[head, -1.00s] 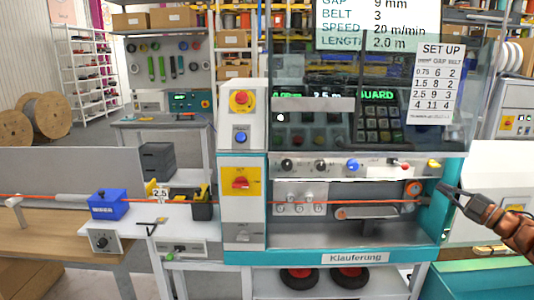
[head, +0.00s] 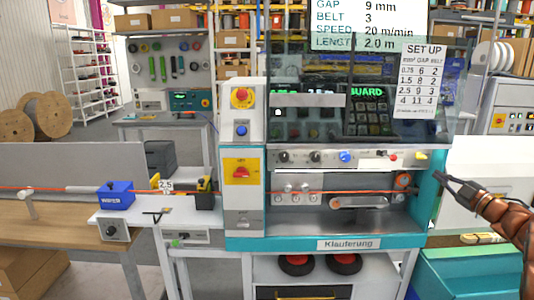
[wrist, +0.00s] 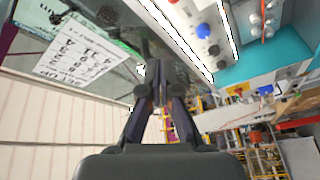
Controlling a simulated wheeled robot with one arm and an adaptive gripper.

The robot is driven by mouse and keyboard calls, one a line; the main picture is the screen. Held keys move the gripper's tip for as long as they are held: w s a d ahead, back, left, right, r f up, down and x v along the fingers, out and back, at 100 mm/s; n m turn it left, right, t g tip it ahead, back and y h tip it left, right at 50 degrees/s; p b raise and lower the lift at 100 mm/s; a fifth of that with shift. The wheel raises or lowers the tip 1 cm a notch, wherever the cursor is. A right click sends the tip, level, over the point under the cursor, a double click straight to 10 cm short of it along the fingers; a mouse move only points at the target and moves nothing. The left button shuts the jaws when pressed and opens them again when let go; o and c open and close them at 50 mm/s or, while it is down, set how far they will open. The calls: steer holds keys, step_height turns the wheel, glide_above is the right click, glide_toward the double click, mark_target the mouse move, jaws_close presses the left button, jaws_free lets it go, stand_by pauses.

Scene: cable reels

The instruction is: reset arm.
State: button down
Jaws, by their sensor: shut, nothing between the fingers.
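My gripper (head: 446,184) is at the right of the head view, beside the right end of the cable machine (head: 440,215). Its dark fingers are shut and empty, pointing left toward the machine. In the wrist view the gripper (wrist: 151,75) shows its fingers together, with the machine's knob panel (wrist: 185,30) above right of them. The copper-coloured arm is mine and reaches in from the right edge.
An orange-red cable (head: 330,191) runs through the machine and the blue block (head: 115,196) at left. A setup sheet (head: 419,78) hangs on the clear guard. A teal bin (head: 470,275) stands below my arm. Cable reels (head: 48,115) stand at back left.

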step_height(320, 180, up, 5)
steer(key=s+d+m+g+h, duration=0.1)
steer(key=m+g+h, duration=0.1)
steer(key=m+h, duration=0.95)
steer(key=s+a+f+m+g+y, duration=0.1)
steer(key=s+a+f+g, duration=0.5)
steer(key=s+a, duration=0.5)
steer(key=s+a+f+m+g+y, duration=0.1)
steer(key=s+a+f+g, duration=0.5)
steer(key=s+a, duration=0.6)
steer(key=s+a+f+m+g+y, duration=0.2)
steer(key=s+a+f+g, duration=0.4)
steer(key=s, duration=2.2)
steer(key=a+f, duration=0.3)
steer(key=a, duration=0.3)
steer(key=shift+s+f, duration=0.2)
steer(key=shift+f, duration=0.05)
